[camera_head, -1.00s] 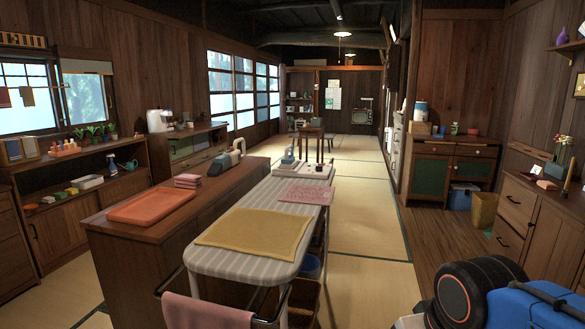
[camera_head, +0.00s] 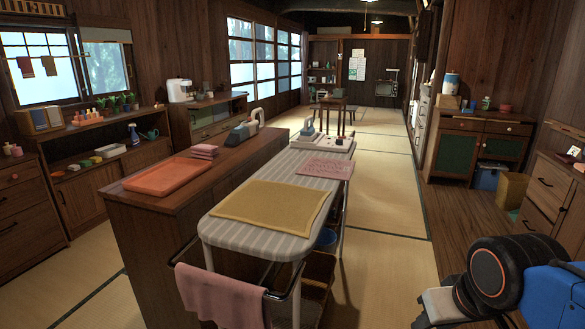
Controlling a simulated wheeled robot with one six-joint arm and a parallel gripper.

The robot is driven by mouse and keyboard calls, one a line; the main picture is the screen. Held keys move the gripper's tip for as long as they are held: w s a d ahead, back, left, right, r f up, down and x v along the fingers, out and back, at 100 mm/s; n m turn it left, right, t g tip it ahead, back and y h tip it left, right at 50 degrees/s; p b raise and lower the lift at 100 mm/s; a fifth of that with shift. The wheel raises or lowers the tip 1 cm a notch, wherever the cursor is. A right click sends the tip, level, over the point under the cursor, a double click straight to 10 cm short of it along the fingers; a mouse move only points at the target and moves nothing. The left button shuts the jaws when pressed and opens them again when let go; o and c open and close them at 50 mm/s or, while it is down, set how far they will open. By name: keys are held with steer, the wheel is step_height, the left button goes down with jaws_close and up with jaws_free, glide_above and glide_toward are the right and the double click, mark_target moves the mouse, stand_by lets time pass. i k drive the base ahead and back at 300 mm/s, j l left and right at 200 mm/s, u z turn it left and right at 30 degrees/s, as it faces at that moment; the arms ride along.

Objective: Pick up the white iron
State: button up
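A small pale iron-like thing (camera_head: 308,127), probably the white iron, stands at the far end of the striped ironing board (camera_head: 265,243). It is by a whitish tray or rest (camera_head: 335,144) and is too small to make out fully. A second appliance (camera_head: 243,128), pale with a dark grey lower part, lies on the wooden counter to its left. My arm shows only at the lower right, well apart from both.
A yellow cloth (camera_head: 270,207) and a pink cloth (camera_head: 326,167) lie on the board. A pink towel (camera_head: 222,297) hangs from its front rail. The counter holds an orange tray (camera_head: 168,176) and folded pink cloths (camera_head: 204,151). Tatami floor (camera_head: 385,235) is clear right of the board.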

mark_target(309, 133)
steer(key=i+l+z, duration=0.3)
steer(key=i, duration=0.15)
steer(key=i+l+z, duration=0.15)
steer(key=i+z, duration=0.15)
steer(key=i, duration=0.2)
steer(key=i+l+z, duration=0.1)
steer(key=i+z, duration=0.25)
steer(key=i+l+u, duration=0.1)
steer(key=i+u, duration=0.25)
steer(key=i, duration=0.2)
steer(key=i+l+u, duration=0.3)
steer(key=i, duration=0.2)
steer(key=i+l+u, duration=0.35)
steer(key=i, duration=0.15)
